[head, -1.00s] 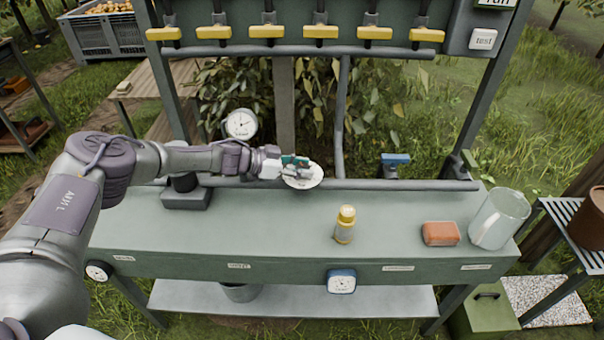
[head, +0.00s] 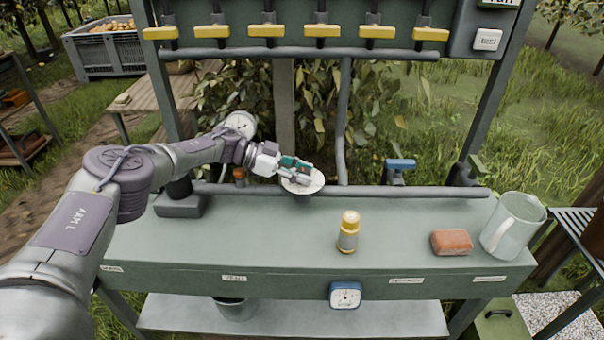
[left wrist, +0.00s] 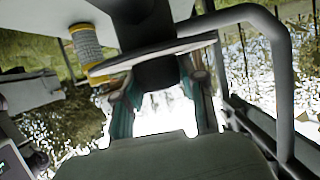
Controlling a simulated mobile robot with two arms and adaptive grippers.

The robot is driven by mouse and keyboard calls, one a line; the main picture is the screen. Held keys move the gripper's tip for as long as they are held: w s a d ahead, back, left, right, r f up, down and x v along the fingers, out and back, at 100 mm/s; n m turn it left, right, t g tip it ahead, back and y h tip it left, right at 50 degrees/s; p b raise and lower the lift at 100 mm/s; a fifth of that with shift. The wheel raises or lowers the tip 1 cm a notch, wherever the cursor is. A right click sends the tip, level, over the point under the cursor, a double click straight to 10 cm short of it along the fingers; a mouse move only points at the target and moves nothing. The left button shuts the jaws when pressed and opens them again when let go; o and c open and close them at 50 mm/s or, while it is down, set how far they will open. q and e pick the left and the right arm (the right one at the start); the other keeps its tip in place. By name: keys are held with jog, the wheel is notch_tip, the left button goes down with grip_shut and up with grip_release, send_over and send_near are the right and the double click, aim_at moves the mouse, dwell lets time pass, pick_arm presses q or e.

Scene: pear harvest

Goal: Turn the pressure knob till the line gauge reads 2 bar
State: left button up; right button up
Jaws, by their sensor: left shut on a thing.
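My left gripper (head: 300,176) has teal fingers and is at a pale round disc (head: 309,188) on the pipe behind the bench. In the left wrist view my left gripper (left wrist: 165,105) is shut on a dark knob (left wrist: 155,68), taken here as the pressure knob, with the disc's rim (left wrist: 150,57) across it. Knob markings are hidden. The white round line gauge (head: 240,122) stands to the left behind my forearm, its lower part near the arm. Its needle is too small to read. My right gripper is not in view.
A yellow-capped bottle (head: 348,234), an orange-brown block (head: 452,242) and a clear jug (head: 512,232) stand on the bench (head: 270,235). A blue-framed dial (head: 345,295) is on the bench front. A blue-handled valve (head: 400,166) is right along the pipe (head: 360,191). Yellow handles (head: 320,31) hang above.

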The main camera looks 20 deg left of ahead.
aim_at(303, 171)
pick_arm(q)
jog(key=shift+r, duration=0.15)
jog(key=o, duration=1.1)
jog(key=shift+d, duration=0.15)
jog(key=shift+o, duration=0.2)
notch_tip(303, 171, up, 10)
jog(key=shift+f, duration=0.1)
